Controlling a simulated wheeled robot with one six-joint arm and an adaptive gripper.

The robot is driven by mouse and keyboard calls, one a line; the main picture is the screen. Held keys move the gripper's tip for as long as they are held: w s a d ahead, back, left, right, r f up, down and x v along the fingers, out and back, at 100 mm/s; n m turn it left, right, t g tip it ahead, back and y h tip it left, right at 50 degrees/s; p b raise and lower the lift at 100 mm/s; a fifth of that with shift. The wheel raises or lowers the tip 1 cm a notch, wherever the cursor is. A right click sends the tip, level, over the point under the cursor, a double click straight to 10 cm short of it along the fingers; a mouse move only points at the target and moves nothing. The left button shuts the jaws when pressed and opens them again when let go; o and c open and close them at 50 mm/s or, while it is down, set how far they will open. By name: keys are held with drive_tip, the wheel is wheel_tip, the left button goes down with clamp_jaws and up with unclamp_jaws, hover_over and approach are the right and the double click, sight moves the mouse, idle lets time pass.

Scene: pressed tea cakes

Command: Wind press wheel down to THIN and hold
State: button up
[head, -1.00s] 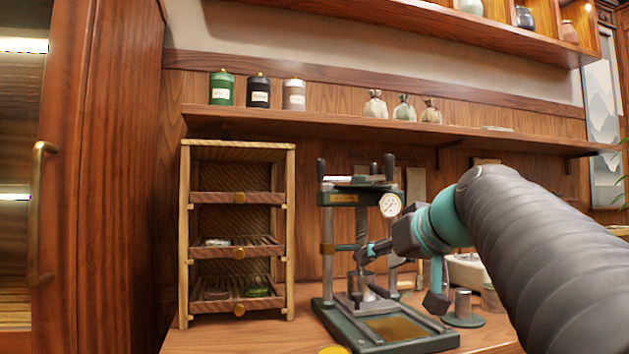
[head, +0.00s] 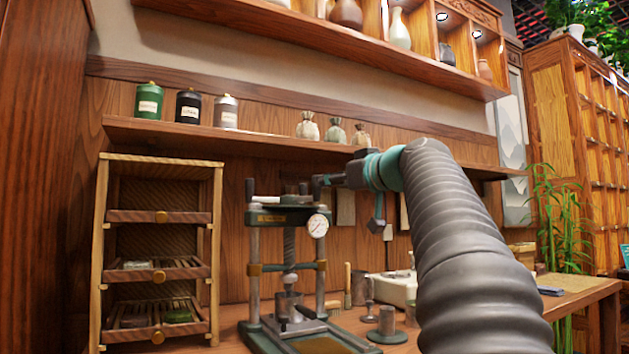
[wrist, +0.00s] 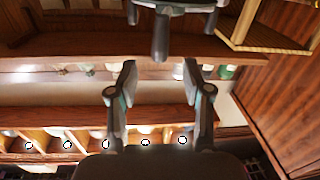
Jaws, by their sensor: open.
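The green and grey tea press (head: 265,217) stands on the counter, with a round dial gauge (head: 318,225) at its upper right. Its wheel (head: 277,199) lies on top with upright handle knobs. A steel cylinder sits low in the press under the screw (head: 289,243). My gripper (head: 322,182) is at wheel height, at the wheel's right side. In the wrist view my gripper (wrist: 160,66) is open and empty. One dark wheel knob (wrist: 160,40) lines up with the gap between the fingertips, just beyond them. Any THIN marking is too small to read.
A wooden drawer rack (head: 160,255) stands left of the press. A shelf (head: 250,140) with canisters and small pouches runs behind and above. A metal cup (head: 387,322), a brush and a white tray (head: 392,287) stand right of the press.

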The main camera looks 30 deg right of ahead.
sight(316, 195)
drive_tip(key=w, duration=0.2)
drive_tip(key=w+p, duration=0.1)
drive_tip(key=w, duration=0.1)
drive_tip(key=w+a, duration=0.1)
drive_tip(key=w, duration=0.2)
drive_tip(key=shift+w+p, duration=0.1)
drive_tip(key=shift+p, duration=0.25)
clamp_jaws()
